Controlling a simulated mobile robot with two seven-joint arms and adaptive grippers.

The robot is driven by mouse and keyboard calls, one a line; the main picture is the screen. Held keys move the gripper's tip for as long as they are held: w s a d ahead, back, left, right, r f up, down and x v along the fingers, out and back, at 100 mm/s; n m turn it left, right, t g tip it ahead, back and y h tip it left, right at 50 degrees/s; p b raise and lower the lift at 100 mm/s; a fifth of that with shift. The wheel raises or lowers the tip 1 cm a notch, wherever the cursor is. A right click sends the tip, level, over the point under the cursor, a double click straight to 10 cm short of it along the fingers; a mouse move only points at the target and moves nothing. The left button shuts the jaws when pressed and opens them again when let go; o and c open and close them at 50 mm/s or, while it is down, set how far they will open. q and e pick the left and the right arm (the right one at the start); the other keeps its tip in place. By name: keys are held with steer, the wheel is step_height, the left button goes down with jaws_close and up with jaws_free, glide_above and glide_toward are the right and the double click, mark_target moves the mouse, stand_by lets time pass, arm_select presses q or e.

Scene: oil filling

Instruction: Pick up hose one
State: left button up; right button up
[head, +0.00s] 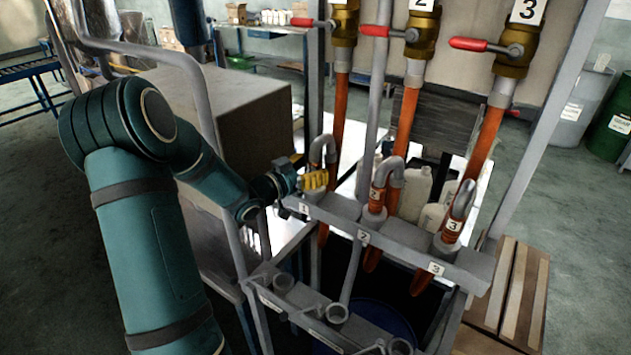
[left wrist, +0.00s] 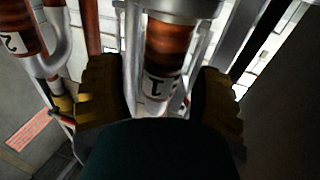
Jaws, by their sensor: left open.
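Hose one is an orange hose with a bent metal nozzle (head: 322,150), hanging at the slot marked 1 on the grey rack (head: 390,235). My left gripper (head: 313,181) has yellow fingers and is at this nozzle, by the left end of the rack. In the left wrist view, the orange section of hose one (left wrist: 168,55), labelled 1, sits between the two spread fingers of the gripper (left wrist: 160,78). Clear gaps show on both sides, so the gripper is open around it. The nozzle's lower part is partly hidden by the fingers in the head view. My right gripper is not in view.
Hose two (head: 385,185) and hose three (head: 455,215) hang in the slots to the right. Red-handled valves (head: 490,46) stand above. A lower rack with empty rings (head: 337,313) and a blue drum (head: 375,325) are below. White jugs (head: 413,190) stand behind.

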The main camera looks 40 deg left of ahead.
arm_select(q)
steer(key=shift+w+d, duration=0.15)
steer(key=shift+w, duration=0.6)
steer(key=shift+w+d, duration=0.1)
steer(key=shift+w, duration=0.65)
steer(key=shift+o, duration=0.2)
jaws_close()
